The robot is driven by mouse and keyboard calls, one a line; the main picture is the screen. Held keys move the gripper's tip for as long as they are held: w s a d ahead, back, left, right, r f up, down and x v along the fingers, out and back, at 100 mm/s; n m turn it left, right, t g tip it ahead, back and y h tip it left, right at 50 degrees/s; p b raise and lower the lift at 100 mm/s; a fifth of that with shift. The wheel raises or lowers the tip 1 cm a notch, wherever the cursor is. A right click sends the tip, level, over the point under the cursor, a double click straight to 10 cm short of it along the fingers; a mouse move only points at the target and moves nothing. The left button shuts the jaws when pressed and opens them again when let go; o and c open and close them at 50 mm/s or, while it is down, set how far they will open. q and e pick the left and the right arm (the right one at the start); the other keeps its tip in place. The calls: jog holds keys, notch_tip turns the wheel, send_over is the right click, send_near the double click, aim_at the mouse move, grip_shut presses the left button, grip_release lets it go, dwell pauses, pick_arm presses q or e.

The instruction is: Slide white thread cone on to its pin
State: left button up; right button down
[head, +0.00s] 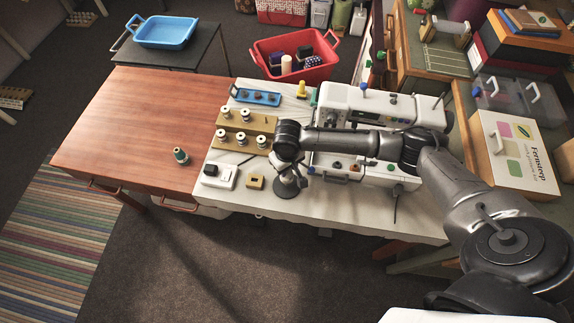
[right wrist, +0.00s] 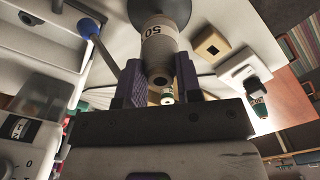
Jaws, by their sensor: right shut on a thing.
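My right gripper (head: 288,170) is low over the front of the white table, its arm coming in from the right. In the right wrist view its two purple fingers (right wrist: 160,88) are shut on the white thread cone (right wrist: 159,45), which bears a "50" label. The cone also shows in the head view (head: 289,181), partly covered by my wrist. A dark round base (head: 286,192) lies under the cone; it also shows beyond the cone in the wrist view (right wrist: 160,10). I see no pin, and I cannot tell whether the cone touches the base. My left gripper is out of view.
White sewing machines (head: 345,103) stand close on the right, with a blue-knobbed lever (right wrist: 87,27) near the fingers. Spool racks (head: 252,127), a white box (head: 224,178) and a yellow block (head: 255,183) lie left.

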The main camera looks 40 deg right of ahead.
jog(key=shift+f, duration=0.45)
jog(key=shift+f, duration=1)
jog(key=shift+f+b, duration=0.3)
jog(key=shift+f, duration=0.45)
jog(key=shift+f, duration=0.4)
jog(key=c, duration=1)
grip_release()
jog(key=shift+o, duration=1.4)
jog(key=shift+r, duration=0.1)
